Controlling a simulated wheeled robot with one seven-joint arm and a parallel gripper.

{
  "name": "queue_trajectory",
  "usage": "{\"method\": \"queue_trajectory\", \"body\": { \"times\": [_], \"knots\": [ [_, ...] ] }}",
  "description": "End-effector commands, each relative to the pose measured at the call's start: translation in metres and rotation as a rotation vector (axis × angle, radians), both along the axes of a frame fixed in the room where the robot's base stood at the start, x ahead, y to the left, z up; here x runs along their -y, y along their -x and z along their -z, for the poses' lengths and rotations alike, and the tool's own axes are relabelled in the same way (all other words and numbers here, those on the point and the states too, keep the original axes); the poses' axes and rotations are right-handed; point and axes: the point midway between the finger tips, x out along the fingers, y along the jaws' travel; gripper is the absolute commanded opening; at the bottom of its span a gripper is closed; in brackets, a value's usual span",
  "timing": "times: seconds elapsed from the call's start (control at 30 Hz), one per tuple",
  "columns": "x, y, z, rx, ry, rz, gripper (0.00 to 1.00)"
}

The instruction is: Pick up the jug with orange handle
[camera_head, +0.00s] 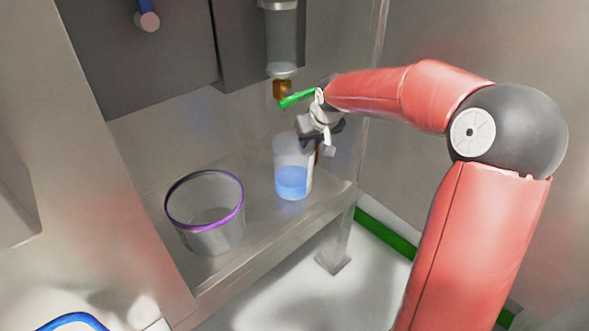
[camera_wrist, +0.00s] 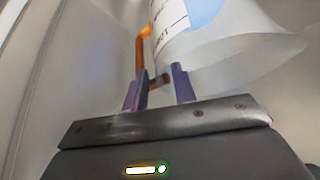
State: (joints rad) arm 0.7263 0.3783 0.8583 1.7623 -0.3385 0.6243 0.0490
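The jug (camera_head: 292,178), clear with blue liquid in its lower part, stands upright on the steel shelf in the head view. Its orange handle (camera_wrist: 143,52) shows in the wrist view, running down beside the jug's labelled wall (camera_wrist: 215,50). My gripper (camera_head: 322,138) is at the jug's upper right, on the handle side, and partly hides the handle in the head view. In the wrist view my gripper (camera_wrist: 159,70) has its two purple fingers apart. The handle's lower end lies at the left finger and partly in the gap. I cannot tell whether the fingers touch it.
A grey bucket with a purple rim (camera_head: 205,205) stands left of the jug on the steel shelf (camera_head: 255,243). A vessel outlet with a brass fitting (camera_head: 282,89) and green lever (camera_head: 297,98) hangs just above the jug. A wall rises behind.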

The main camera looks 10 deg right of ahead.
Motion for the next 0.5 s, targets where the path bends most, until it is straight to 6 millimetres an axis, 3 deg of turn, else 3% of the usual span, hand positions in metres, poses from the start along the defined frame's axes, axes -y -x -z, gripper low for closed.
{"method": "queue_trajectory", "body": {
  "times": [0.03, 0.2, 0.5],
  "knots": [
    [0.0003, -0.0002, -0.0003, 0.001, 0.001, 0.000, 0.18],
    [0.0004, -0.0003, -0.0005, 0.001, 0.001, 0.000, 0.00],
    [0.0005, -0.0002, -0.0005, 0.001, 0.001, 0.000, 0.00]
  ]
}}
